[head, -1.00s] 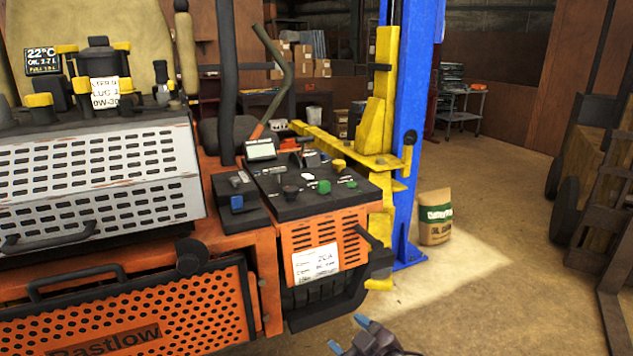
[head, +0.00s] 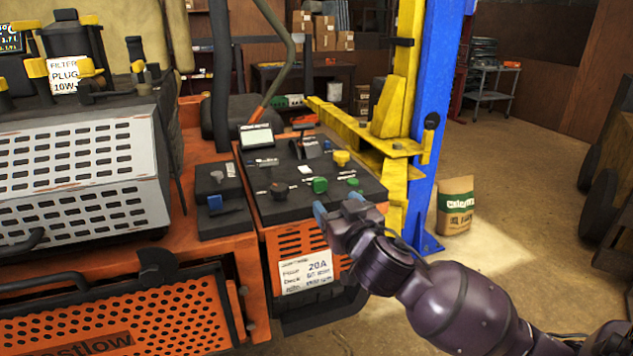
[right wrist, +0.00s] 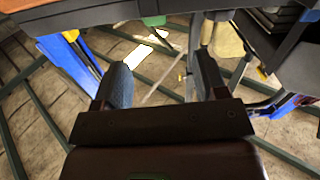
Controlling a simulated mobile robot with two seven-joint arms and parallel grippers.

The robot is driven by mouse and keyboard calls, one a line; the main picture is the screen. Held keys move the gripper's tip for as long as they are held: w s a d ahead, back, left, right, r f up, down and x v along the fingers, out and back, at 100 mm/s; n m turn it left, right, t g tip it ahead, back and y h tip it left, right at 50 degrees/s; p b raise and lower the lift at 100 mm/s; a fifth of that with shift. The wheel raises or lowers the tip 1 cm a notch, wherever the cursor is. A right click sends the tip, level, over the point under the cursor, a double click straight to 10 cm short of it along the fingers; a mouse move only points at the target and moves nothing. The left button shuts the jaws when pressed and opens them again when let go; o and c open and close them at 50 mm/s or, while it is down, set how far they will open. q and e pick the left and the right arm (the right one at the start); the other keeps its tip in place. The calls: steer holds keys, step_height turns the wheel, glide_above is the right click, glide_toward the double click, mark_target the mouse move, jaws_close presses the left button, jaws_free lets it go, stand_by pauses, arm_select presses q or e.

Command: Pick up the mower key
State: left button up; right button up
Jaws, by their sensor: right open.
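The mower's black control panel (head: 325,200) carries several knobs and small labels. On it I see a dark knob (head: 280,190), a green knob (head: 320,185), a yellow knob (head: 341,158) and a small grey lever-like part (head: 311,148). I cannot tell which small part, if any, is the mower key. My right gripper (head: 338,206), with blue-grey fingertips, is at the panel's front right edge in the head view. In the right wrist view my right gripper (right wrist: 163,78) is open and empty, with the dark panel edge beyond its fingers. My left gripper is not in view.
A blue lift post (head: 432,120) with yellow arms stands just behind and right of the panel. A paper sack (head: 455,208) stands on the floor beside it. The orange mower body (head: 130,270) fills the left. Open floor lies to the right.

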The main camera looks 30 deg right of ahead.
mark_target(321, 181)
steer(key=shift+m, duration=0.5)
steer(key=x, duration=0.5)
steer(key=shift+a, duration=0.1)
steer(key=x, duration=0.2)
steer(key=d+x, duration=0.1)
steer(key=x, duration=0.1)
steer(key=shift+r, duration=0.15)
steer(key=shift+w+d, duration=0.1)
steer(key=shift+w, duration=0.5)
steer(key=c, duration=1)
